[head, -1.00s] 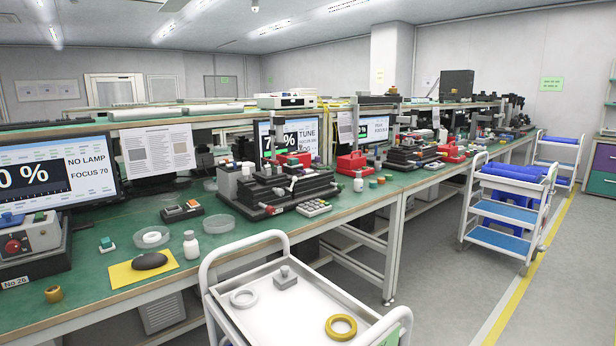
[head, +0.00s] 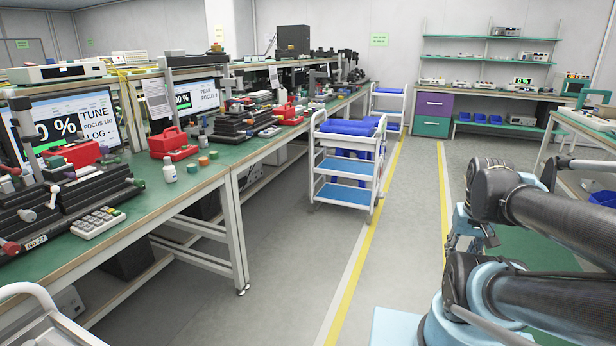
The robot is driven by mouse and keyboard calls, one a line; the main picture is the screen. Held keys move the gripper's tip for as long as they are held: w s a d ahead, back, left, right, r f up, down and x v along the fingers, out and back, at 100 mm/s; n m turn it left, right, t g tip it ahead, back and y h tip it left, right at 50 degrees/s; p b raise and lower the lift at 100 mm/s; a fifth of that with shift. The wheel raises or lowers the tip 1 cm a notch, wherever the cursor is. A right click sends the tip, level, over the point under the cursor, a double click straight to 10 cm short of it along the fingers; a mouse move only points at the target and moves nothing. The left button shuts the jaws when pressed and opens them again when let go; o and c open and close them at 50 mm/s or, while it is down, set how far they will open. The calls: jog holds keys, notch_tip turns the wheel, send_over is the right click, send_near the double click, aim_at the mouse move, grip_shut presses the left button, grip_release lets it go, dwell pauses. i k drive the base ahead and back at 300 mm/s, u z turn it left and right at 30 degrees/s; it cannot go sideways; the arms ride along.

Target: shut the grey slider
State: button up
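I cannot single out the grey slider in the head view. The nearest bench station is a stack of black stages (head: 75,208) at the left edge, with grey blocks, small coloured knobs and a label "No 27". Its left part is cut off by the frame. A similar dark station (head: 240,125) stands farther along the bench, too small to make out a slider.
The green bench (head: 150,198) runs away along the left, with a keypad (head: 98,222), a red case (head: 173,144) and a white bottle (head: 169,170). A white trolley (head: 345,165) with blue shelves stands mid-floor. The grey floor (head: 290,265) before it is clear. A cart rail (head: 40,300) shows lower left.

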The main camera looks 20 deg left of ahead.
aim_at(80, 133)
jog(key=i, duration=1.95)
jog(key=u, duration=3.35)
jog(key=i, duration=1.3)
jog(key=u, duration=0.2)
